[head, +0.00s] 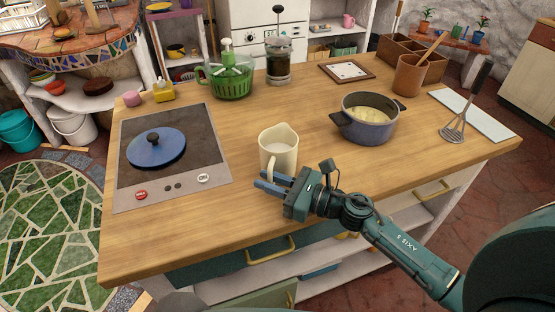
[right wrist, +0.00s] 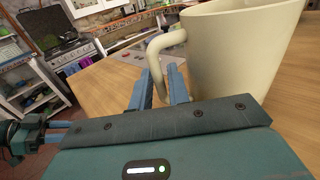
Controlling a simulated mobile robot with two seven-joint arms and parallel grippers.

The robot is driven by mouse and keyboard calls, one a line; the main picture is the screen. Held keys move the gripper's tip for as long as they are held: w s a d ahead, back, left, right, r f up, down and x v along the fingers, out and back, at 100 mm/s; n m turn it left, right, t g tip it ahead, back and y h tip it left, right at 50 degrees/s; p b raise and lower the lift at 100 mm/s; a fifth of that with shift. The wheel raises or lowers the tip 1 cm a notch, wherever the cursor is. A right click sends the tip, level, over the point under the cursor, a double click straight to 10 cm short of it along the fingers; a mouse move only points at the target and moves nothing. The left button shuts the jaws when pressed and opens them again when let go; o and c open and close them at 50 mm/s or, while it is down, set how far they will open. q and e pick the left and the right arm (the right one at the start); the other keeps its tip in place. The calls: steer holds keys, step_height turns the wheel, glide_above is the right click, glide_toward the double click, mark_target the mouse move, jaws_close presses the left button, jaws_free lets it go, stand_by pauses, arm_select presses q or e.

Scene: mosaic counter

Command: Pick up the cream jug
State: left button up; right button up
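The cream jug (head: 279,152) stands upright on the wooden counter, its handle turned toward my right gripper. In the right wrist view the jug (right wrist: 240,45) fills the upper right, and its base is partly hidden by the gripper. My right gripper (head: 265,182) is low at the jug's near side. Its two blue fingers (right wrist: 160,88) are apart, with the lower end of the handle showing between them. I cannot tell whether they touch it. What looks like part of my left gripper (right wrist: 65,131) shows at the lower left edge of the right wrist view; the head view does not show it.
A hob (head: 190,180) with a blue lidded pan (head: 156,147) lies to the left. A pot (head: 367,125) stands to the right, with a utensil holder (head: 410,75) behind it. A green spinner (head: 232,80) and a French press (head: 278,62) stand behind. The counter's front left is clear.

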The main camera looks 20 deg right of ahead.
mark_target(269, 166)
steer(key=shift+c, duration=0.6)
arm_select(q)
steer(key=shift+w+d+r, duration=0.1)
steer(key=shift+d+r, duration=0.05)
arm_select(e)
jaws_close()
steer(key=shift+r, duration=0.15)
steer(key=shift+r, duration=0.3)
step_height(269, 166, up, 9)
steer(key=p, duration=0.2)
steer(key=shift+f+p, duration=0.2)
steer(key=shift+p, duration=0.1)
arm_select(q)
steer(key=shift+s+a+r+g, duration=0.2)
steer(key=shift+s+a+g, duration=0.15)
steer(key=shift+s, duration=0.1)
arm_select(e)
steer(key=shift+r, duration=0.35)
